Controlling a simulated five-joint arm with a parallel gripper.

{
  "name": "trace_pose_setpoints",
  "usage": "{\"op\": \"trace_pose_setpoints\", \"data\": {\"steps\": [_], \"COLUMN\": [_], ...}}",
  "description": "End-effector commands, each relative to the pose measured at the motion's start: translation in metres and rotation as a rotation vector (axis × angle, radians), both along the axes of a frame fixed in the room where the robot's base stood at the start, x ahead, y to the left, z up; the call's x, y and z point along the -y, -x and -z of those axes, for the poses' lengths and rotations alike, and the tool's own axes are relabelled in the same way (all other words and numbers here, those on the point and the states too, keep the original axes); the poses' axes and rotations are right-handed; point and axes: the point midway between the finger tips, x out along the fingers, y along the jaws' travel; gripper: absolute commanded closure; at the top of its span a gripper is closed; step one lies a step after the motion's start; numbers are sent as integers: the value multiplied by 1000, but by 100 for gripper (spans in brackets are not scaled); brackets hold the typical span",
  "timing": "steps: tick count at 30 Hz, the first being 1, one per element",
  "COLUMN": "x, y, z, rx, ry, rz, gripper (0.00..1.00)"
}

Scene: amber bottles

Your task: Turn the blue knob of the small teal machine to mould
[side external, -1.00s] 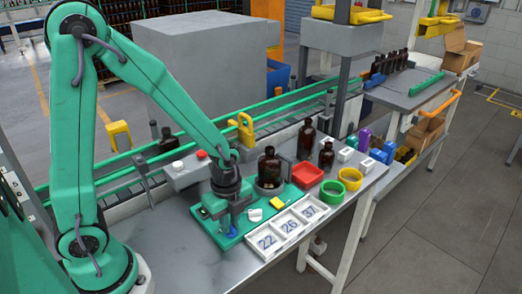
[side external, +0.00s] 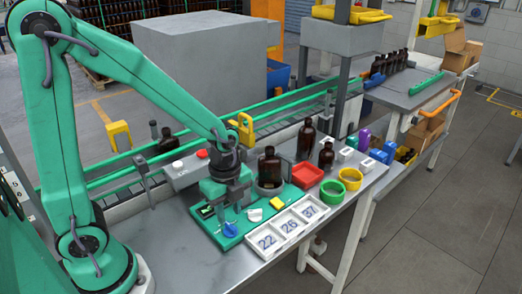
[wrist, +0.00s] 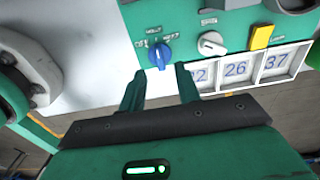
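The small teal machine (side external: 228,243) lies on the bench with its panel facing up. In the wrist view its panel (wrist: 185,20) carries the blue knob (wrist: 160,55), with small labels around its upper side, too blurred to read surely. The knob's narrow end points up in that picture, towards the labels; its exact setting I cannot tell. The blue knob also shows in the side view (side external: 230,230). My gripper (wrist: 159,70) is open, with a finger either side of the knob's near end. It appears raised above the panel, with nothing between the fingers.
A white knob (wrist: 211,43) and a yellow part (wrist: 261,37) sit right of the blue knob. A white tray (side external: 248,240) marked 22, 26 and 37 adjoins the machine. A brown bottle (side external: 269,166) stands behind. The bench front left is clear.

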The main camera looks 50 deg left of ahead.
Motion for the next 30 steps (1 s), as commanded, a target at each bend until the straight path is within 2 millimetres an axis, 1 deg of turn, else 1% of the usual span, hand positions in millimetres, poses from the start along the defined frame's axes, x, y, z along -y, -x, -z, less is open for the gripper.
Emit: {"op": "trace_pose_setpoints", "data": {"steps": [1, 3, 9, 14, 25, 30], "x": [0, 0, 0, 0, 0, -2], "y": [-1, 0, 0, 0, 0, 2], "z": [-7, -15, -31, -35, -36, -45], "rx": [4, 4, 2, 1, 3, 26], "ry": [0, 0, 0, 0, 0, 4], "rz": [0, 0, 0, 0, -6, -75], "gripper": [67, 67, 67, 67, 67, 67]}}
